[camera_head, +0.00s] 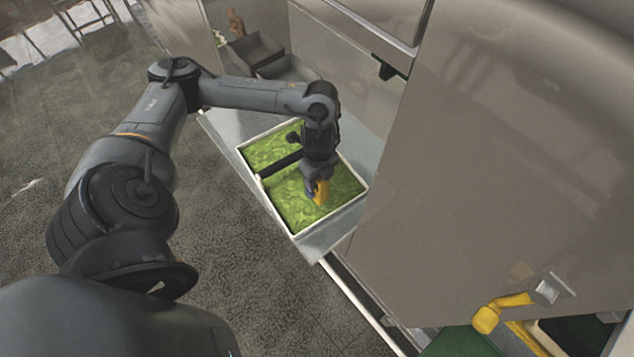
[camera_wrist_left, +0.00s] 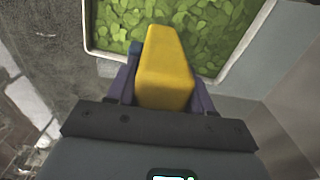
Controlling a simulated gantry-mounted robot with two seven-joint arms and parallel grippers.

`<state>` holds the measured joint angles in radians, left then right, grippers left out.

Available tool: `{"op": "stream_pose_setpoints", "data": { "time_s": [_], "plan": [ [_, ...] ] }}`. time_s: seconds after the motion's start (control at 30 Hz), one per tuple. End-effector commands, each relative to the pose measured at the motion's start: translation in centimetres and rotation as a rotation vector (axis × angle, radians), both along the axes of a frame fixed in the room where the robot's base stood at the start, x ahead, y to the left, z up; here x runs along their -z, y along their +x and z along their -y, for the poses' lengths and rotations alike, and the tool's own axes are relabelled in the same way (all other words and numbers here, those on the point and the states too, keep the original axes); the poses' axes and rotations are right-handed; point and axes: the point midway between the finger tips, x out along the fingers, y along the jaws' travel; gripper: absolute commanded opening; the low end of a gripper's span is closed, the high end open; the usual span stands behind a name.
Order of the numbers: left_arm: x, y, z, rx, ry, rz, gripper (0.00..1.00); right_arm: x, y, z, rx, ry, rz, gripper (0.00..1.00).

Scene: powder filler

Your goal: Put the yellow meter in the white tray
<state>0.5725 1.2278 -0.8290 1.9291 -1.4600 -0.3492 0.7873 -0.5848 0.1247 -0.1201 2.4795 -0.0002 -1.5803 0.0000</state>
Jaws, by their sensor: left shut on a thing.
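My left gripper (camera_head: 317,180) is shut on the yellow meter (camera_head: 321,193), which hangs below it over the white-rimmed tray (camera_head: 269,200). The tray has a green, leafy-looking filling and a dark bar across it. In the left wrist view the blocky yellow meter (camera_wrist_left: 165,65) sits between the two finger pads of the left gripper (camera_wrist_left: 163,92). The tray's pale rim (camera_wrist_left: 90,45) and green filling show behind it. I cannot tell whether the meter touches the filling. My right gripper is not in view.
The tray rests on a grey metal ledge (camera_head: 335,232) beside a large grey cabinet panel (camera_head: 500,150). Dark open bins (camera_head: 255,50) stand behind it. A yellow handle (camera_head: 490,315) sticks out at the lower right. Bare floor (camera_head: 235,255) lies left of the ledge.

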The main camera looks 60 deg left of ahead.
Motion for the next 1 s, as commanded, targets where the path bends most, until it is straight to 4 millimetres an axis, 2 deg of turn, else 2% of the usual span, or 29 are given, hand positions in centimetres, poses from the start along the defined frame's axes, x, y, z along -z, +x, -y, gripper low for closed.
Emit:
{"op": "stream_pose_setpoints", "data": {
  "time_s": [0.03,0.1,0.3,0.4,0.7,1.0],
  "plan": [
    [0.9,0.2,-0.8,-0.004,0.001,-0.002,0.11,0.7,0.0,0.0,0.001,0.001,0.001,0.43],
    [0.9,0.6,-1.6,-0.003,0.001,-0.002,0.11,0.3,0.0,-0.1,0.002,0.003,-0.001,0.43],
    [1.6,1.0,-2.6,0.000,-0.001,0.000,0.11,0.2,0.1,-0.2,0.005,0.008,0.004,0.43],
    [2.1,1.0,-2.6,0.001,-0.001,-0.001,0.11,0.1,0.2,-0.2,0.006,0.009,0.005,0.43],
    [5.4,1.0,-2.6,0.001,-0.001,-0.001,0.11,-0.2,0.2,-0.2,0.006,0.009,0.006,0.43],
    [5.6,1.1,-2.6,0.001,-0.001,0.001,0.11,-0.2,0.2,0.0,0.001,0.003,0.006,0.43]
  ]
}}
